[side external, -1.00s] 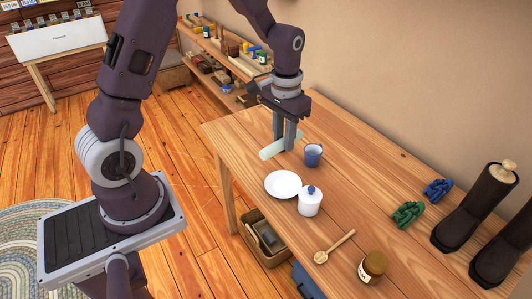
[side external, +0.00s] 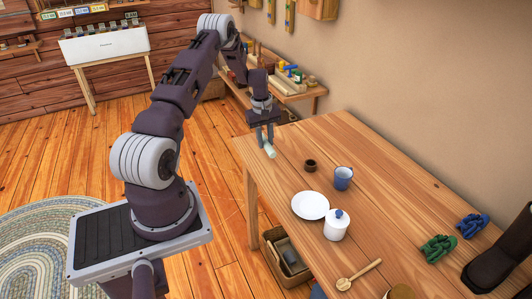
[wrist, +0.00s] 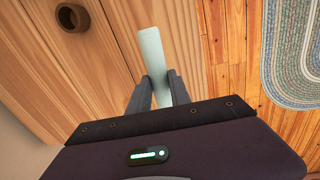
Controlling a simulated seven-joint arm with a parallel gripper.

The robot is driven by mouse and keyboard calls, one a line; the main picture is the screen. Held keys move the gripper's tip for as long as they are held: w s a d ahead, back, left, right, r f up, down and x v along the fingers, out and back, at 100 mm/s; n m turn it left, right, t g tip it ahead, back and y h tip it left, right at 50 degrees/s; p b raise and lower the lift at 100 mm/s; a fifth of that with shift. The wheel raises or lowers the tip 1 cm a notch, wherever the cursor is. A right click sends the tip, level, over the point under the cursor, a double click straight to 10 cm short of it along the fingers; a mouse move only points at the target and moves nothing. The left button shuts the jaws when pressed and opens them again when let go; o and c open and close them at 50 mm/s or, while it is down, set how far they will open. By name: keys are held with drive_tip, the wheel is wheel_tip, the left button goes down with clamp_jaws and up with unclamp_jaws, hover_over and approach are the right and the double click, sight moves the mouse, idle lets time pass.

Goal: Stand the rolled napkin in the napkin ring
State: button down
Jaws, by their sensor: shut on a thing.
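My gripper (side external: 266,137) is shut on the rolled napkin (side external: 270,151), a pale green roll, near the far left end of the table. In the wrist view, the napkin (wrist: 155,52) extends away from between my fingertips (wrist: 158,92), slightly slanted. The fingers hide part of it. The napkin ring (side external: 310,168) is a small dark brown ring standing on the table, to the right of my gripper and apart from the napkin. In the wrist view the ring (wrist: 80,27) is at the upper left, its opening facing up.
A blue cup (side external: 343,179), white plate (side external: 310,206) and white lidded pot (side external: 337,228) stand near the ring on the table (side external: 400,200). A wooden spoon (side external: 358,275), green (side external: 437,249) and blue bundles (side external: 471,226) and a dark boot (side external: 497,250) are nearer. Table around the ring is clear.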

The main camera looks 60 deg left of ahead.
sight(266, 157)
drive_tip(key=shift+f, duration=2.25)
drive_tip(key=shift+f, duration=0.1)
drive_tip(key=c, duration=1.2)
unclamp_jaws()
